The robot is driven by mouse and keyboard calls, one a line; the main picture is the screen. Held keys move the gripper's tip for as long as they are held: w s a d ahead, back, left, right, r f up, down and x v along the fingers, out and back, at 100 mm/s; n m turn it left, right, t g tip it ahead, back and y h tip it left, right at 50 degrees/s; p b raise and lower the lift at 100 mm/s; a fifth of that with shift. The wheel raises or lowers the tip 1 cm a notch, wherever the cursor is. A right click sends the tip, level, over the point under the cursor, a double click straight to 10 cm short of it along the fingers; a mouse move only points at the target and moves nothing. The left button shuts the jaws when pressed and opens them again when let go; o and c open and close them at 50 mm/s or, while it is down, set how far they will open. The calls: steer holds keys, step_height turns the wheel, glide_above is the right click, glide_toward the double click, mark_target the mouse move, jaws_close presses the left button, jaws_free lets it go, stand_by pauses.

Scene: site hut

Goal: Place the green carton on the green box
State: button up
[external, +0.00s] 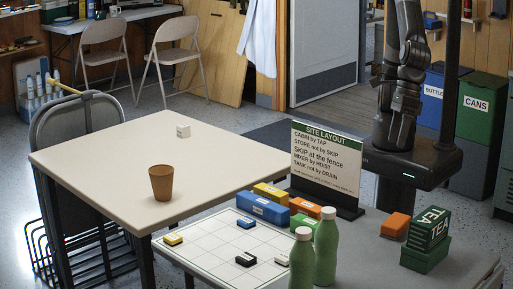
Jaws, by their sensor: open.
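The green carton (428,229), dark green with white TEA lettering, is at the right end of the grey table in the external view. It appears to rest on top of the green box (423,258), a plain lower block, and sits slightly turned relative to it. My gripper (404,108) is up by my folded arm at the back right, well above and behind the carton and apart from it. It is open and empty; its fingertips are small and dark against the arm.
An orange block (395,226) lies left of the green box. Two green bottles (326,246) stand at the front. A site layout sign (326,160), coloured blocks (263,207) and a white grid board (215,250) are further left. A brown cup (161,183) stands on the pale table (110,165).

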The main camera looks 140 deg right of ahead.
steer(key=s+d+r+m, duration=0.4)
steer(key=d+m, duration=0.3)
steer(key=d, duration=0.2)
steer(key=s+d+r+m, duration=0.35)
steer(key=d+m, duration=0.25)
steer(key=d, duration=0.3)
steer(key=s+d+m+t, duration=0.1)
steer(key=s+d+m, duration=0.8)
steer(key=s+m, duration=0.3)
steer(key=shift+s+d+f+m+t, duration=0.15)
steer(key=shift+d+f+m+t, duration=0.2)
steer(key=shift+m, duration=0.55)
